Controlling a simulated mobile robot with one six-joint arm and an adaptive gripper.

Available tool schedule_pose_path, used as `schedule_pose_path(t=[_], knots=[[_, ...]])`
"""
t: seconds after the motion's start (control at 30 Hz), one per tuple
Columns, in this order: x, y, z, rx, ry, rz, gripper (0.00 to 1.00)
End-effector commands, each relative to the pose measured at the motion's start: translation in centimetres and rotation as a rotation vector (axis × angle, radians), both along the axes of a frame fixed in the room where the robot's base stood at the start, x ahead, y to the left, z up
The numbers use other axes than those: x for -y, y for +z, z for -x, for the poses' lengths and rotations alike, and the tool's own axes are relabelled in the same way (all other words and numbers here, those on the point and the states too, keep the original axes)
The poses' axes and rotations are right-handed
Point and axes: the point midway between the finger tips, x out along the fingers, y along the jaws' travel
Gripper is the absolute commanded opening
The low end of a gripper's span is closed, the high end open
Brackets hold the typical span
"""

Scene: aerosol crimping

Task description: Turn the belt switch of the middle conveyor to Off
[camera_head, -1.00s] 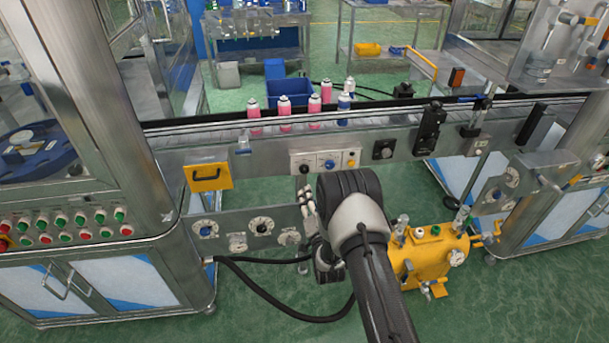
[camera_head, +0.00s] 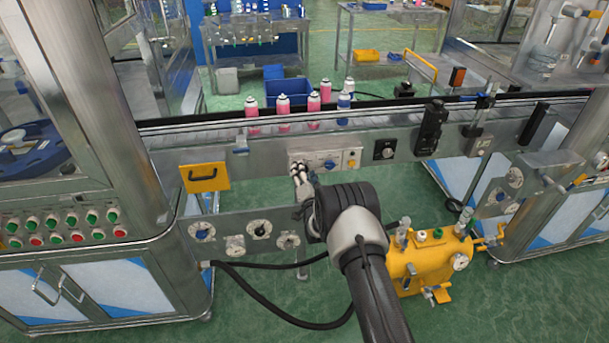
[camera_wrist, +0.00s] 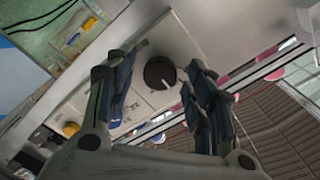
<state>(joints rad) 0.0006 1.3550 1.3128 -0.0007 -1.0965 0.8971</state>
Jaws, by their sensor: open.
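The middle conveyor (camera_head: 225,138) carries a pale control panel (camera_head: 342,153) on its front. In the wrist view a round black knob (camera_wrist: 160,72) with a small white mark sits on this panel; I take it for the belt switch, but its lettering is too small to read. My gripper (camera_head: 298,169) is at the panel's left end and hides the knob in the head view. In the wrist view my gripper (camera_wrist: 160,70) is open, one finger on each side of the knob. I cannot tell whether the fingers touch it.
A blue knob (camera_head: 330,164) and a yellow button (camera_head: 352,163) sit right of my gripper. Another black knob (camera_head: 384,150) is further right. A lower plate (camera_head: 273,226) has several dials. Spray cans (camera_head: 313,101) stand on the belt. A yellow tank (camera_head: 415,266) stands at lower right.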

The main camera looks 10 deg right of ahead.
Motion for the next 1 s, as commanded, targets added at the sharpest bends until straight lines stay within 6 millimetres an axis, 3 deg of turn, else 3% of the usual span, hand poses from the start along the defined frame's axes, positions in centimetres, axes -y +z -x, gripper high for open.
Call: schedule_pose_path(t=[0.07,0.7,1.0], knots=[[0.0,0.01,0.01,0.0,0.0,0.0,0.48],[0.0,0.01,0.03,0.0,0.0,0.0,0.06],[0.01,0.01,0.04,0.0,0.0,0.033,0.05]])
